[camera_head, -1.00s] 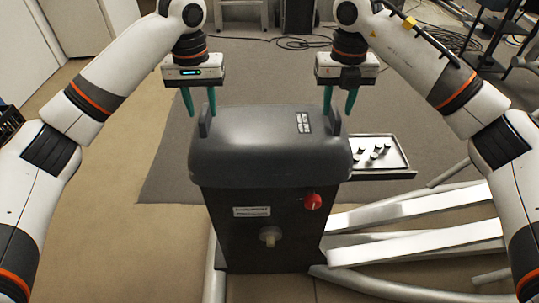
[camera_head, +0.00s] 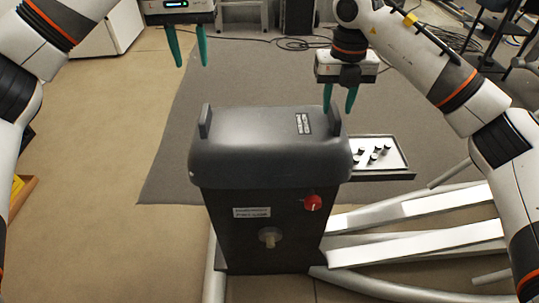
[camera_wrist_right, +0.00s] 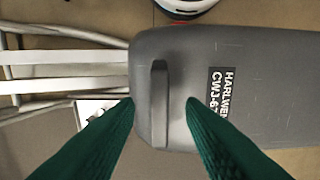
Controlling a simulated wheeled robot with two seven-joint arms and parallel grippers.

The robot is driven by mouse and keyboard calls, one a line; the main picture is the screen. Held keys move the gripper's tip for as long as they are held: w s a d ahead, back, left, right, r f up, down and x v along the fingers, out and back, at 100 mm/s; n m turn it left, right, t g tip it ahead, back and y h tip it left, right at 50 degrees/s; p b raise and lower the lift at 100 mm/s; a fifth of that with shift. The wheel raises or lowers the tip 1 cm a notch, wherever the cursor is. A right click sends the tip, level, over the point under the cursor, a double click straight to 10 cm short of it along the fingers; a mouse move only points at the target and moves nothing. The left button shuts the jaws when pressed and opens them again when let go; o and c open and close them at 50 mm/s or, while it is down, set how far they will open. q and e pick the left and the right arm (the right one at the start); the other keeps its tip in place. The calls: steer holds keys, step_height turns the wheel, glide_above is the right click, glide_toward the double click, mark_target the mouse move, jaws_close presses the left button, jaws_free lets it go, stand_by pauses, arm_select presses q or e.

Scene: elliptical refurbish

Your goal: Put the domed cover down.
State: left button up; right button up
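The domed cover (camera_head: 260,140) is dark grey and sits level on top of a black housing (camera_head: 240,235). It has an upright handle at each end: the left handle (camera_head: 206,121) and the right handle (camera_head: 334,120). My left gripper (camera_head: 188,64) is open and empty, well above and behind the left handle. My right gripper (camera_head: 339,108) is open, just above the right handle. In the right wrist view the right handle (camera_wrist_right: 160,105) shows between the two spread green fingers, with clear gaps on both sides. The cover (camera_wrist_right: 195,55) and its label also show there.
A small tray (camera_head: 402,164) with several dark small parts is right of the housing. A red knob (camera_head: 313,202) and a pale shaft stub (camera_head: 270,237) stick out of the housing's front. Pale frame bars (camera_head: 415,242) run at the lower right.

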step_height(320, 180, up, 11)
steer(key=shift+r, duration=0.15)
stand_by(0.6)
